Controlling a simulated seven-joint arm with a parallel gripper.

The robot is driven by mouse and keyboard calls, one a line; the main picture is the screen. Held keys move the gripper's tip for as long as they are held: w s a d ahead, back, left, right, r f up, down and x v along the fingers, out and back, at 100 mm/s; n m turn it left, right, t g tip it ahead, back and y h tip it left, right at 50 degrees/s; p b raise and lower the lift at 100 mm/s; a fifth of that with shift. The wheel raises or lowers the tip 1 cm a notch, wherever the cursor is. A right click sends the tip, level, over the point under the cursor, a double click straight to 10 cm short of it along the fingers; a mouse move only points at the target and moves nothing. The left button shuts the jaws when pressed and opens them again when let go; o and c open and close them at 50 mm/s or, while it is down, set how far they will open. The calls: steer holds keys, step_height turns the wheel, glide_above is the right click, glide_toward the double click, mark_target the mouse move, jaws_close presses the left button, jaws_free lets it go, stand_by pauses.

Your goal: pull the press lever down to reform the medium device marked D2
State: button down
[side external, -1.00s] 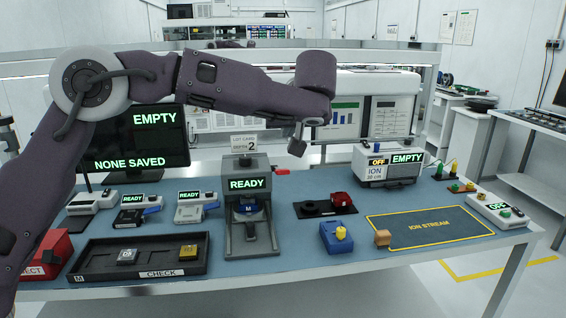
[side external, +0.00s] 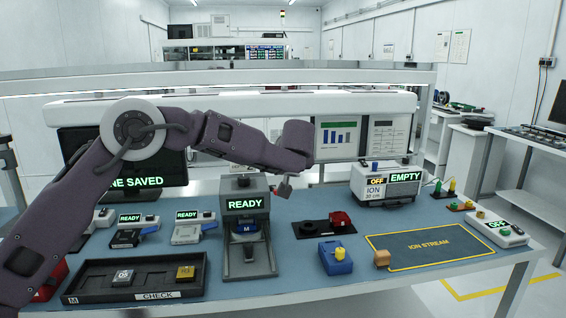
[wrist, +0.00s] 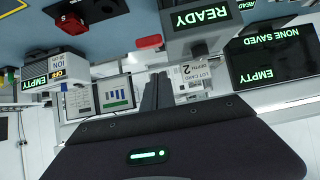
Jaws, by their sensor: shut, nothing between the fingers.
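The grey press (side external: 233,187) stands mid-table with a lit READY display. A blue block marked M (side external: 243,229) sits in its opening; I cannot read D2 on anything in it. My gripper (side external: 284,190) is shut and empty, just right of the press's upper part in the side view. In the wrist view my shut fingers (wrist: 158,88) point toward the red lever handle (wrist: 149,41), which sits beside the press (wrist: 190,45) with a visible gap in the picture. In the side view the handle is small and close to my fingertips; contact cannot be told.
A black CHECK tray (side external: 90,293) holding two small devices lies front left. The ION STREAM area (side external: 425,246) is mostly clear.

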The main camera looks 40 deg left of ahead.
steer(key=shift+s+d+f, duration=0.15)
steer(key=shift+d+f, duration=0.05)
steer(key=shift+f, duration=0.3)
steer(key=shift+s+d+f, duration=0.15)
steer(key=shift+f, duration=0.35)
steer(key=shift+s+d+f, duration=0.15)
steer(key=shift+d+f, duration=0.05)
steer(key=shift+f, duration=0.3)
